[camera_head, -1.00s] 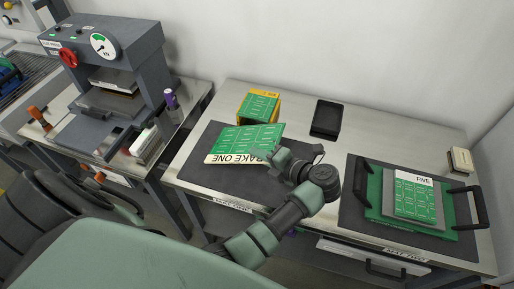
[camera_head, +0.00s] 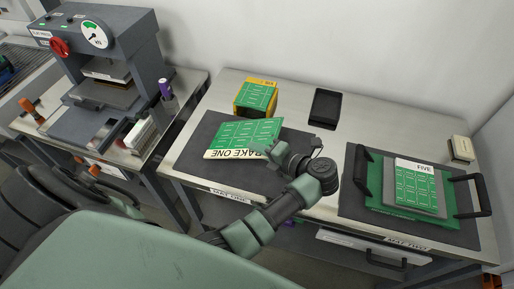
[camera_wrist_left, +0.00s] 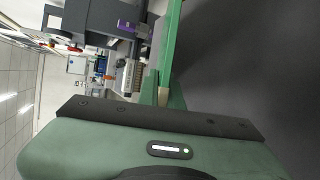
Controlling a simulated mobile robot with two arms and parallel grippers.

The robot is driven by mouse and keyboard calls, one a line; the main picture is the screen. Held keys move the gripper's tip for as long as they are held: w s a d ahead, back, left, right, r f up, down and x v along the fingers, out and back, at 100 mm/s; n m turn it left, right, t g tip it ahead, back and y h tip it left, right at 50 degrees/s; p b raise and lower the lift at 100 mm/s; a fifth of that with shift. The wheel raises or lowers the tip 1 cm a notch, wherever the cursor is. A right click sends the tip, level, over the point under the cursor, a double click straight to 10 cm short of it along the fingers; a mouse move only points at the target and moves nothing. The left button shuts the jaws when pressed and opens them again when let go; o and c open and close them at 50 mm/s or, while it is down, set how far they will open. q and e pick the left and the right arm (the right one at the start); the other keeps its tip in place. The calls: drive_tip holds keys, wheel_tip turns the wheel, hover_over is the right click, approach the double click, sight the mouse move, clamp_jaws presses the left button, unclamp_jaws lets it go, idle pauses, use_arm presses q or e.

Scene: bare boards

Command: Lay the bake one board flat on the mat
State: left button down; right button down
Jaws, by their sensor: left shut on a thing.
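The bake one board (camera_head: 245,134) is a green panel with pale markings and a white label strip reading BAKE ONE along its near edge. It is over the dark mat (camera_head: 230,178) labelled mat one. My left gripper (camera_head: 268,150) is shut on the board's near right corner. In the left wrist view the board (camera_wrist_left: 171,45) shows nearly edge-on, with the dark mat (camera_wrist_left: 250,60) beside it. I cannot tell whether the board touches the mat. My right gripper is not in view.
A yellow box topped with green boards (camera_head: 256,96) stands behind the mat. A black tray (camera_head: 325,108) is right of it. A second mat (camera_head: 352,204) holds a green tray (camera_head: 376,180) with black handles and a board labelled FIVE (camera_head: 419,188). A press (camera_head: 110,60) stands left.

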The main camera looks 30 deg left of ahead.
use_arm(q)
drive_tip(key=shift+f+b, duration=0.35)
drive_tip(key=shift+f, duration=0.05)
unclamp_jaws()
idle(0.4)
drive_tip(key=shift+d, duration=0.1)
